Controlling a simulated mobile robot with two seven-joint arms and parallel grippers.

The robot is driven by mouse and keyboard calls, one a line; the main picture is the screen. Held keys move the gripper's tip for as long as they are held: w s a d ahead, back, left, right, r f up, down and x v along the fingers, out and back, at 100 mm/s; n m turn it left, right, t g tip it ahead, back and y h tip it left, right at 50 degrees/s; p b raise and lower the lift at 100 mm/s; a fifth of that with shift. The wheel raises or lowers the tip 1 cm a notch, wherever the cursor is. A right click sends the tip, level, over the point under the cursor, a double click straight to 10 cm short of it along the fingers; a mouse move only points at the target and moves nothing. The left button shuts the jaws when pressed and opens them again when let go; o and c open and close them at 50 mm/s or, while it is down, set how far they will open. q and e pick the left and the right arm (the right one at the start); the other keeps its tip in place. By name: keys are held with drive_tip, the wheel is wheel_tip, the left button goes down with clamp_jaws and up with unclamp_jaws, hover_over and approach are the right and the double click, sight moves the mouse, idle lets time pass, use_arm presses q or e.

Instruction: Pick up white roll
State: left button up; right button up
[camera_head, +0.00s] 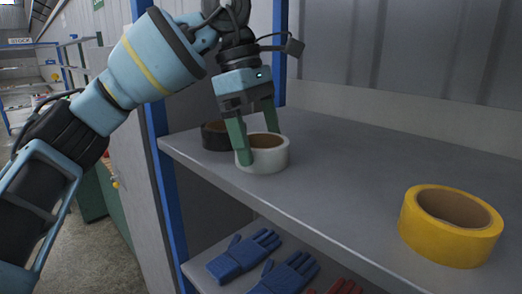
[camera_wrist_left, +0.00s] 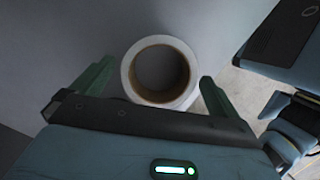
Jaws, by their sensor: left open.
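The white roll (camera_head: 271,158) of tape lies flat on the grey shelf near its left front edge. It also shows in the left wrist view (camera_wrist_left: 126,72), between the two fingers. My left gripper (camera_head: 259,147) is open and points down at the roll from above. One green finger overlaps the roll's near left side in the head view, and the other stands at its far side, its tip partly hidden by the rim. No contact between finger and roll can be made out. My right gripper is not in view.
A black roll (camera_head: 214,136) stands just left of and behind the white roll, close to the left gripper. A yellow roll (camera_head: 451,226) lies at the right front of the shelf (camera_head: 345,165). A blue post (camera_head: 168,200) bounds the shelf's left. Blue gloves (camera_head: 245,255) lie below.

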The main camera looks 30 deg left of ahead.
sight(268, 141)
use_arm(q)
drive_tip(key=c, duration=1)
drive_tip(key=shift+r, duration=0.1)
drive_tip(key=shift+r, duration=0.75)
drive_tip(key=shift+r+b, duration=0.4)
drive_tip(key=shift+r, duration=0.55)
drive_tip(key=s+a, duration=0.2)
drive_tip(key=s, duration=0.3)
drive_tip(key=s+a, duration=0.2)
drive_tip(key=s, duration=0.4)
drive_tip(key=s+a, duration=0.2)
drive_tip(key=s, duration=0.4)
drive_tip(key=shift+p, duration=0.35)
